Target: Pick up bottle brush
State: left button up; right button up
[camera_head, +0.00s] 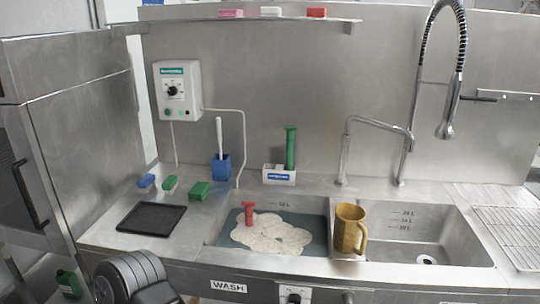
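No label marks which thing is the bottle brush. A white-handled tool (219,136) stands upright in a blue holder (221,169) at the back left of the counter. A green-handled tool (290,149) stands upright in a white box (279,179) with a blue label, against the back wall. The heads of both are hidden in their holders. A red-handled tool (249,214) stands in the foamy left sink basin, its lower end hidden by foam. A dark part of my arm shows at the bottom left. Neither gripper's fingers are in view.
A yellow mug (348,228) stands near the divider between the basins. The right basin (425,243) looks empty. Blue and green sponges (199,190) and a black tray (152,218) lie on the left counter. A tall spring faucet (449,120) rises behind the right basin.

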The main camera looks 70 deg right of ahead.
aim_at(218, 119)
jog(key=z, duration=1.95)
